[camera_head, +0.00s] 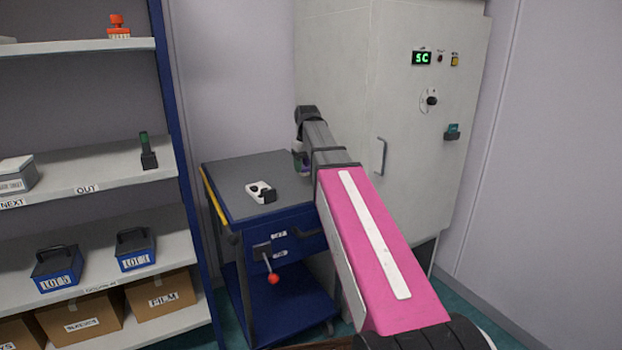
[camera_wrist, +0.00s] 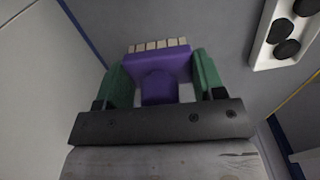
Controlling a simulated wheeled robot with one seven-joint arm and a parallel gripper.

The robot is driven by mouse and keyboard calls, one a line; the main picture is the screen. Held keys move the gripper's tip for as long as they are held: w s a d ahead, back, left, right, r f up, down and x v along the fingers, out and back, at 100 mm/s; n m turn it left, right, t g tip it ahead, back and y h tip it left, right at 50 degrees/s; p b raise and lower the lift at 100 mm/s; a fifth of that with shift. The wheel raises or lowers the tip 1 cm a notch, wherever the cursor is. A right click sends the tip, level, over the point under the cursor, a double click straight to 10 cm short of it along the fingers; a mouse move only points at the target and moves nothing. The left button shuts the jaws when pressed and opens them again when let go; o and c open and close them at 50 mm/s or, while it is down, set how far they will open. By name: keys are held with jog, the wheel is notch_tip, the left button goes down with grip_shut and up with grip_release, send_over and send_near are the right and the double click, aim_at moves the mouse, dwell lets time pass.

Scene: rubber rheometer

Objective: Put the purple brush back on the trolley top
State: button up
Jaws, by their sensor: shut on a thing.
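The purple brush (camera_wrist: 158,70) is between the two green fingers of my gripper (camera_wrist: 160,82) in the wrist view, and my gripper is shut on it. Its row of pale bristles points away from the wrist. In the head view my gripper (camera_head: 301,160) is over the far right part of the grey trolley top (camera_head: 228,178), and my arm hides much of it. The trolley top also fills the middle background of the wrist view (camera_wrist: 222,45). I cannot tell whether the bristles touch it.
A white piece with black round parts (camera_head: 254,187) lies on the trolley top, right of the brush in the wrist view (camera_wrist: 284,35). A grey cabinet (camera_head: 345,70) stands behind the trolley. A shelf rack (camera_head: 90,185) is at left. The trolley top's left part is clear.

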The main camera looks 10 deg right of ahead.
aim_at(311, 186)
jog(key=shift+w+d+f, duration=0.5)
jog(key=shift+d+f, duration=0.15)
jog(key=shift+d, duration=0.2)
jog(key=shift+f, duration=1.95)
jog(key=shift+f, duration=0.15)
jog(key=o, duration=1.1)
notch_tip(311, 186, up, 12)
jog(key=shift+s+r, duration=0.1)
jog(key=shift+r, duration=0.05)
